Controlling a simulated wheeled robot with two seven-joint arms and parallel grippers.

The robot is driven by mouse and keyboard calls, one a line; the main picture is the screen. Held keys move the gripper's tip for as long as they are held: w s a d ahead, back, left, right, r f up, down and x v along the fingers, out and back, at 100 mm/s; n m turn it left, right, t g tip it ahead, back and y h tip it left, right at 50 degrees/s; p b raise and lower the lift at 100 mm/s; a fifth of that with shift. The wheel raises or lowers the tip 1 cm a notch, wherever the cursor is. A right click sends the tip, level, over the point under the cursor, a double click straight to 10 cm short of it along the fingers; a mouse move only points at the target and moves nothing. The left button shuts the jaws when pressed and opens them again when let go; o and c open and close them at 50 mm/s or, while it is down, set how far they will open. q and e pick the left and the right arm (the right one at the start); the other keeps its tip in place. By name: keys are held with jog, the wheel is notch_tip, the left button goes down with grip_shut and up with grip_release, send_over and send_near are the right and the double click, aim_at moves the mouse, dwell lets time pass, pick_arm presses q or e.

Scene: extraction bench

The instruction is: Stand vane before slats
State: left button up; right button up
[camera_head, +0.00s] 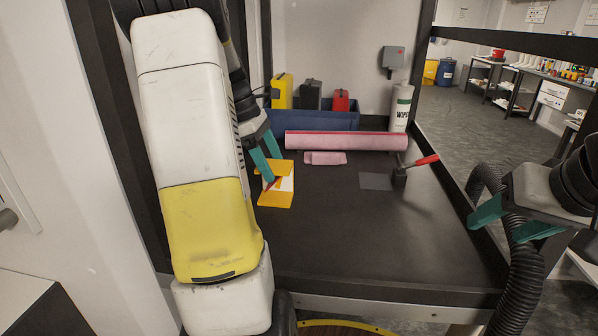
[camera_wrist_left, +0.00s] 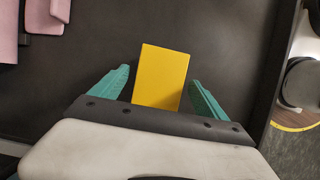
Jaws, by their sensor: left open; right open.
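A yellow piece (camera_head: 275,200) with a white area and a red mark lies on the dark bench, left of its middle; it may be the vane. In the left wrist view a plain yellow face (camera_wrist_left: 162,75) shows between my fingers, its lower end hidden by the gripper. My left gripper (camera_head: 266,156) is open, its teal fingers at the yellow piece; I cannot tell whether they touch it. My right gripper (camera_head: 512,220) is open and empty, right of the bench. No slats are clearly recognisable; a long pink bar (camera_head: 345,140) lies at the back.
A small pink block (camera_head: 325,158) lies before the bar. A blue bin (camera_head: 325,120) and a wipes canister (camera_head: 400,108) stand behind. A grey square (camera_head: 375,181) and red-handled tool (camera_head: 422,161) are at right. The bench front is clear. A black hose (camera_head: 515,280) runs outside.

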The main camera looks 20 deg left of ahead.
pick_arm(q)
jog(key=v, duration=0.6)
jog(key=shift+a+r, duration=0.1)
jog(key=shift+r, duration=0.15)
jog(key=s+d+m+t+y, duration=0.1)
jog(key=s+d+m+t, duration=0.1)
jog(key=s+d+m, duration=0.6)
jog(key=s+d+m+t+y, duration=0.1)
jog(key=s+d+m+t, duration=0.2)
jog(key=s+d+m, duration=0.6)
jog(key=d+m, duration=0.4)
jog(key=shift+r, duration=0.35)
